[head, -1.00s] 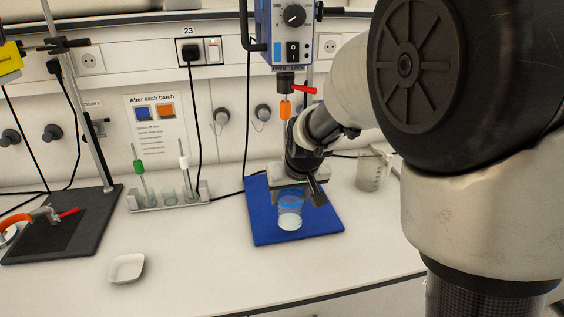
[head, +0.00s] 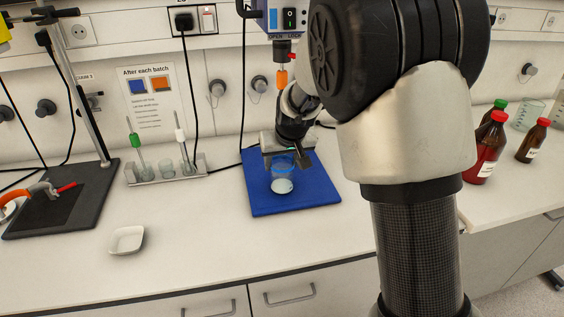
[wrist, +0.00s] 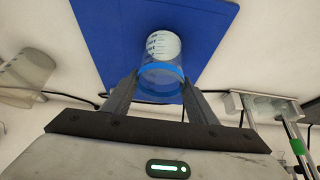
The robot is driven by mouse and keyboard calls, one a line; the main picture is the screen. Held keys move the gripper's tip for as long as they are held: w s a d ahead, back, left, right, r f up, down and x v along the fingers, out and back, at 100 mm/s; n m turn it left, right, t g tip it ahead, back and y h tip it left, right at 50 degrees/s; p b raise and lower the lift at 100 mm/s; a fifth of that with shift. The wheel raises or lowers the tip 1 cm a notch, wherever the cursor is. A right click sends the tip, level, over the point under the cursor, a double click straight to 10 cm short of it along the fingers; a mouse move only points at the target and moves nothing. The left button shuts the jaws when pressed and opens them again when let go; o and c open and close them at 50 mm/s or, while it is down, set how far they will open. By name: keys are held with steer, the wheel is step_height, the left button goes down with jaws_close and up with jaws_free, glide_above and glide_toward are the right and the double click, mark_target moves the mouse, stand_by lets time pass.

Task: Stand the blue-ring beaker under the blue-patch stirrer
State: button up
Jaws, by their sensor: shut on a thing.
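The blue-ring beaker (head: 282,187) is clear, with a blue band and pale contents. It is over the blue mat (head: 312,196), which lies beneath the blue-housed stirrer (head: 289,17). My gripper (head: 281,157) is shut on the beaker. In the wrist view the beaker (wrist: 161,50) sits between the two fingers (wrist: 158,88), which grip near the blue band. I cannot tell whether its base touches the mat. The stirrer has an orange piece (head: 282,79) hanging below it; its lower end is hidden behind my gripper and arm.
A white dish (head: 127,240) is at the front left. Red and brown bottles (head: 487,147) stand at the right.

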steer(key=shift+f, duration=0.15)
steer(key=o, duration=1.3)
steer(key=shift+f, duration=0.1)
